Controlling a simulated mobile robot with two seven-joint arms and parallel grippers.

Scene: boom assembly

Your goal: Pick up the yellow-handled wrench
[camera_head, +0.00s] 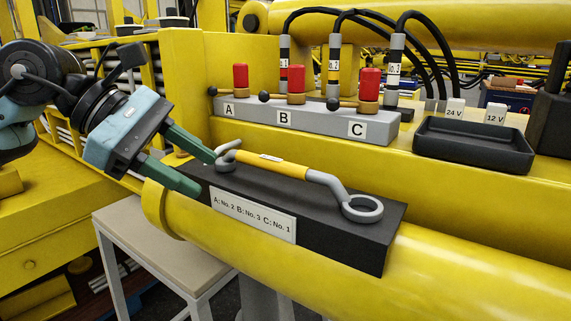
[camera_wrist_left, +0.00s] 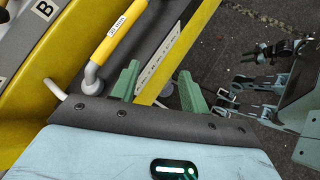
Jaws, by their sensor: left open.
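The wrench has a yellow handle (camera_head: 270,165) and grey ends, a ring at the right and a bent hooked end at the left. It lies lengthwise on a black block (camera_head: 388,243) with a label reading "A: No. 2 B: No. 3 C: No. 1". My left gripper (camera_head: 205,174) is open and empty at the block's left end, close to the wrench's left end. In the left wrist view its two green fingers (camera_wrist_left: 158,88) are spread, and the wrench's yellow handle (camera_wrist_left: 112,38) is left of both, not between them.
Behind the block is a grey base (camera_head: 330,127) marked A, B and C, with red-capped valves and black hoses. A black tray (camera_head: 472,146) stands at the right, near 24 V and 12 V tags. A yellow cylinder (camera_head: 450,275) runs below the block. A small table (camera_head: 150,240) stands lower left.

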